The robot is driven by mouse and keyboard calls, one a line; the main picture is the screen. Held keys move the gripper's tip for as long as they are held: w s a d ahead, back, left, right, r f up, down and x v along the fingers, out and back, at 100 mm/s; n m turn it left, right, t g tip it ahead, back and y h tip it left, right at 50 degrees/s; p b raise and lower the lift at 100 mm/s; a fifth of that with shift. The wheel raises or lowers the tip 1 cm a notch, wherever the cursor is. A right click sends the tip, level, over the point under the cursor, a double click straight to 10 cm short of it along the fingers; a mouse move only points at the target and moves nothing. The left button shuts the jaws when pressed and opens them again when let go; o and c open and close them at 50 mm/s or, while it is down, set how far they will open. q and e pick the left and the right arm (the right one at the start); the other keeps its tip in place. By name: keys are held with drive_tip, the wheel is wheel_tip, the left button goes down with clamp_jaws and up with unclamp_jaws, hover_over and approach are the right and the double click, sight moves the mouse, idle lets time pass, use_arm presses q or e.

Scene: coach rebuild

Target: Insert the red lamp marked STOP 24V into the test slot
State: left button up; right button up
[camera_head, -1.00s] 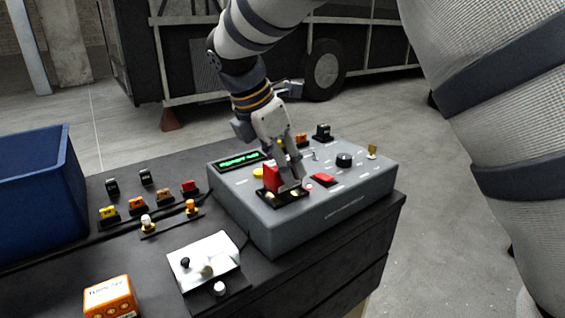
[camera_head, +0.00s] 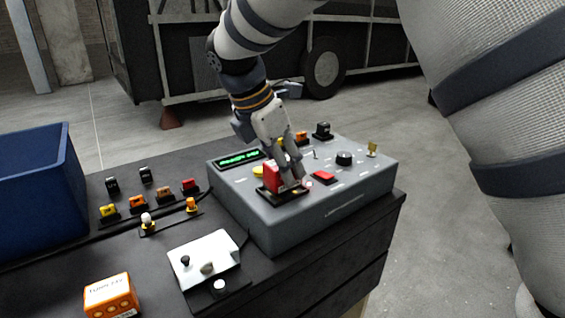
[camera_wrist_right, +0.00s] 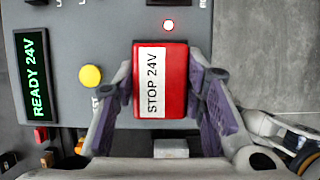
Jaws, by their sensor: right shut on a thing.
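The red lamp (camera_head: 271,177), with a white label reading STOP 24V, is between the fingers of my right gripper (camera_head: 287,182). In the right wrist view the lamp (camera_wrist_right: 175,108) sits upright with a purple-padded finger on each side. The lamp is over the black test slot plate (camera_head: 284,197) on the grey console's near side. Its lower end is hidden, so I cannot tell how deep it sits. My left gripper is not in view.
An orange box (camera_head: 110,297) is in front.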

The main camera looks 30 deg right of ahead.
drive_tip(key=shift+f, duration=0.25)
idle(1.0)
drive_tip(key=shift+r, duration=0.3)
drive_tip(key=shift+f, duration=0.65)
idle(0.9)
drive_tip(key=o, duration=0.9)
drive_tip(key=shift+o, duration=0.2)
drive_tip(key=v, duration=1.1)
